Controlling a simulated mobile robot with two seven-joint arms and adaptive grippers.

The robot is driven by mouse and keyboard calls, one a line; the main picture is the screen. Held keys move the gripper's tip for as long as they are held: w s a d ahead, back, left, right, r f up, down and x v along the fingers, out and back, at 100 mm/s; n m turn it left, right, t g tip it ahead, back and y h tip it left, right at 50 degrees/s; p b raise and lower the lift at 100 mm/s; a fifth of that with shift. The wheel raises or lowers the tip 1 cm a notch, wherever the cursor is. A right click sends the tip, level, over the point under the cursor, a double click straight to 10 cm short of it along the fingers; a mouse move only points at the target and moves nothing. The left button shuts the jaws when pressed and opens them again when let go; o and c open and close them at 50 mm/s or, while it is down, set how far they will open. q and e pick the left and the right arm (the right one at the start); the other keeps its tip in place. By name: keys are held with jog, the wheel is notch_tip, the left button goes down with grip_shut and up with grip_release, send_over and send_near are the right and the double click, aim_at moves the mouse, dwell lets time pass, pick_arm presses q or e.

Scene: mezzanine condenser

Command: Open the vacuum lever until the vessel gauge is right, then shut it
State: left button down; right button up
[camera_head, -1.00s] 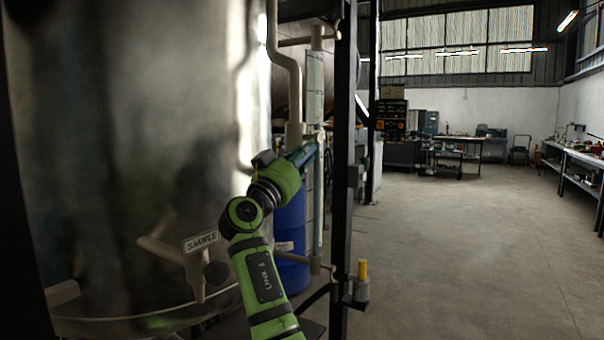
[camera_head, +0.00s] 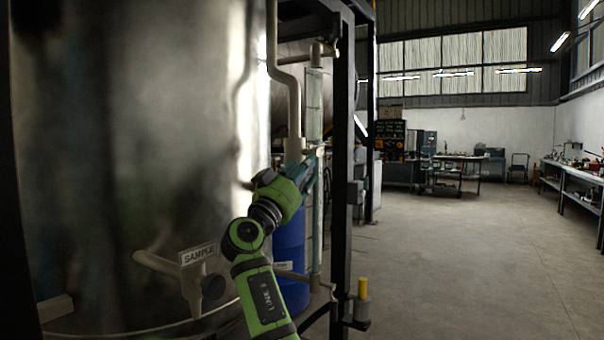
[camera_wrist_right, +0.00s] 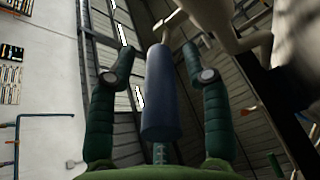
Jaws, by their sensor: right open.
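My right gripper (camera_head: 311,160) is raised beside the vertical pale pipe (camera_head: 295,110), to the right of the large metal vessel (camera_head: 110,130). In the right wrist view its two green fingers (camera_wrist_right: 159,50) are open. A dark blue-grey cylindrical handle (camera_wrist_right: 158,95), which looks like the lever's grip, lies between them. Gaps show on both sides of the handle. In the head view the gripper and its arm hide the handle. I cannot make out a gauge in either view. My left gripper is not in view.
A sample tap (camera_head: 192,275) with a "SAMPLE" label sticks out low on the vessel. A blue drum (camera_head: 290,240) stands behind my arm. A black steel post (camera_head: 342,130) is close to the gripper's right. The floor (camera_head: 460,260) further right is clear.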

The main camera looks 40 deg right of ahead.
jog(key=r, duration=0.3)
jog(key=s+r, duration=0.1)
jog(key=r, duration=0.6)
jog(key=shift+s, duration=0.15)
jog(key=shift+r, duration=0.6)
send_over(306, 171)
jog(key=w, duration=0.1)
jog(key=shift+g, duration=0.3)
jog(key=f, duration=0.4)
jog(key=shift+d+f, duration=0.15)
jog(key=shift+d, duration=0.15)
jog(key=shift+w+a+f+y+b, duration=0.2)
jog(key=shift+a+f+y+b, duration=0.1)
jog(key=shift+a+f+b, duration=0.25)
jog(key=shift+s+a+b, duration=0.15)
jog(key=shift+s+a, duration=0.1)
jog(key=shift+a, duration=0.3)
jog(key=shift+s+a+b, duration=0.15)
jog(key=shift+s+a, duration=0.1)
jog(key=shift+a, duration=0.3)
jog(key=shift+b+v, duration=0.4)
jog(key=shift+v, duration=0.6)
jog(key=shift+s+a+r+b, duration=0.2)
jog(key=shift+s+a+b, duration=0.2)
jog(key=shift+s+a, duration=0.35)
